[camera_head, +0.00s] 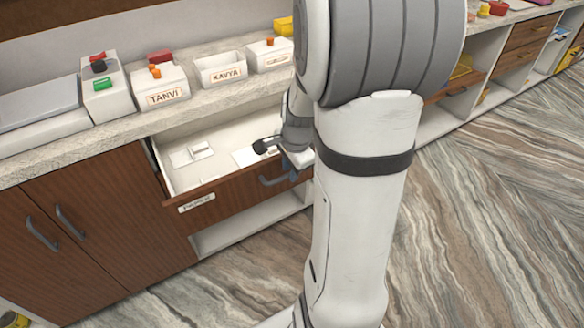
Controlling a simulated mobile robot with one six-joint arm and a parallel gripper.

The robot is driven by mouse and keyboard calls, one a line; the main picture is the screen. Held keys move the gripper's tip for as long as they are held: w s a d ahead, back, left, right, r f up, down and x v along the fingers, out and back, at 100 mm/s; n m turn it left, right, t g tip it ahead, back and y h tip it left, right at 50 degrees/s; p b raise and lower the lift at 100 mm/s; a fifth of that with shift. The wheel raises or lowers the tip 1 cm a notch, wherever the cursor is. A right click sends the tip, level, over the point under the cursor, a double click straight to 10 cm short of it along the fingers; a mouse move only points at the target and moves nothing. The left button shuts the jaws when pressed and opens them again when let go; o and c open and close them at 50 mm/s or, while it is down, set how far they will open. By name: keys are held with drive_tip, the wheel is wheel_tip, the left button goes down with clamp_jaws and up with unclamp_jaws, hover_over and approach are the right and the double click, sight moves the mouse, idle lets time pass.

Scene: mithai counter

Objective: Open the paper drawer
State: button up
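The paper drawer (240,199) is pulled out from under the counter, and its pale inside shows. A label on its wooden front reads roughly "PAPER" (196,203). Flat white items (193,153) lie inside it. A blue-grey handle (272,181) is on its front, partly hidden by my arm. My gripper (284,153) is at the drawer's front edge beside the handle. My arm covers most of the gripper, so I cannot see whether its fingers are open or shut, or whether they touch the handle.
Labelled boxes, TANVI (160,87) and KAVYA (220,69), stand on the stone counter (140,122) above. Closed cabinet doors (85,235) are left of the drawer. An open white shelf (245,232) is below it. The patterned floor (190,295) in front is clear.

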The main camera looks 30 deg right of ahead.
drive_tip(key=shift+o, duration=0.8)
wheel_tip(320, 180, up, 8)
drive_tip(key=s+p, duration=0.1)
drive_tip(key=shift+s+f, duration=0.2)
drive_tip(key=s+a+r+n+p, duration=0.6)
drive_tip(key=s+a+r+n, duration=0.4)
drive_tip(key=n, duration=0.7)
drive_tip(key=s+a, duration=0.1)
drive_tip(key=a, duration=0.2)
drive_tip(key=shift+a+r, duration=0.15)
drive_tip(key=shift+a, duration=0.05)
drive_tip(key=shift+s, duration=0.2)
